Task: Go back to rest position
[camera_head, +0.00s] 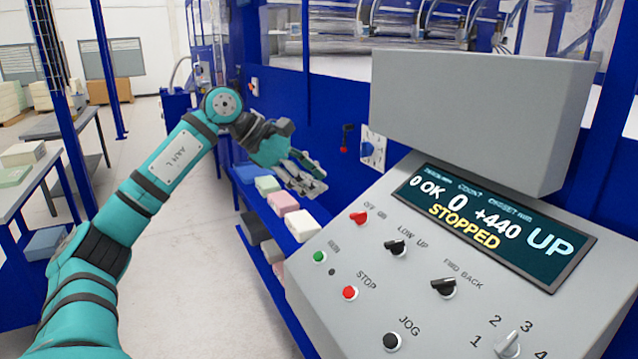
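My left arm (165,170) is teal with dark bands and reaches up from the lower left, then bends at a raised joint towards the machine. My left gripper (314,176) hangs above the shelf of foam blocks, left of the control panel. Its fingers look spread with a narrow gap, and I see nothing held between them. It appears apart from the blocks. My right arm and gripper do not show. The control panel (400,305) is grey, and its display (490,226) reads "STOPPED", "UP", "0" and "+440".
A blue shelf (262,277) holds pink, white, green and dark foam blocks, including a white block (301,225). A blue machine frame (320,115) stands behind the gripper. A table (25,180) stands at the left. The floor (180,255) between is clear.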

